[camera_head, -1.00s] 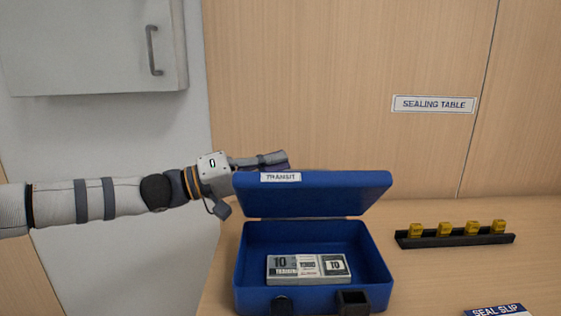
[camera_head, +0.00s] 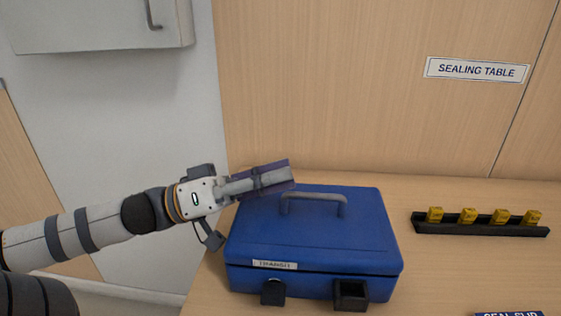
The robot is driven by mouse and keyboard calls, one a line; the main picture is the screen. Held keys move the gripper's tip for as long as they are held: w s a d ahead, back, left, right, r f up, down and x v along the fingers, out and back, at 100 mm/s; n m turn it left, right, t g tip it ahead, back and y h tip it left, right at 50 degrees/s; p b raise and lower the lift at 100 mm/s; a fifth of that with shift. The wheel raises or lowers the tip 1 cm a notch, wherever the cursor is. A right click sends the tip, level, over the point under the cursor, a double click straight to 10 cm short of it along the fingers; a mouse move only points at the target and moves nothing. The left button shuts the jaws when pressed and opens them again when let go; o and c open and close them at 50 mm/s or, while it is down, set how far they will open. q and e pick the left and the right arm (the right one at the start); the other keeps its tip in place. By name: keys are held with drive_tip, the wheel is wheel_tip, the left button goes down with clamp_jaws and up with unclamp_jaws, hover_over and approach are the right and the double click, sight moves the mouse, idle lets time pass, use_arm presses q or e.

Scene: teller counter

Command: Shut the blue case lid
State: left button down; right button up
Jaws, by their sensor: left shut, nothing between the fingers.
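The blue case (camera_head: 300,282) stands on the wooden table, with a black knob and a square black socket on its front. Its blue lid (camera_head: 335,232), with a grey handle and a TRANSIT label, lies down over the box. A thin dark line shows between lid and box at the front; I cannot tell whether the lid is fully seated. The inside is hidden. My left gripper (camera_head: 278,178) is shut and empty above the lid's back left part, left of the handle; whether it touches the lid is unclear. My right gripper is not in view.
A black rack (camera_head: 480,228) with several yellow seals stands right of the case. A wooden wall with a SEALING TABLE sign (camera_head: 476,69) rises behind. The table between case and rack is clear.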

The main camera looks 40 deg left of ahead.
use_arm(q)
drive_tip(key=shift+s+d+f, duration=0.15)
drive_tip(key=shift+s+f, duration=0.05)
drive_tip(key=shift+f, duration=0.1)
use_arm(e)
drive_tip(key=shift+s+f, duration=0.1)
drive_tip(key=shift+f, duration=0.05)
use_arm(q)
drive_tip(key=shift+f, duration=0.1)
wheel_tip(320, 180, up, 5)
drive_tip(key=p, duration=0.2)
drive_tip(key=w+a+f+v, duration=0.1)
drive_tip(key=v, duration=0.9)
drive_tip(key=shift+w+b, duration=0.25)
drive_tip(key=shift+b, duration=0.1)
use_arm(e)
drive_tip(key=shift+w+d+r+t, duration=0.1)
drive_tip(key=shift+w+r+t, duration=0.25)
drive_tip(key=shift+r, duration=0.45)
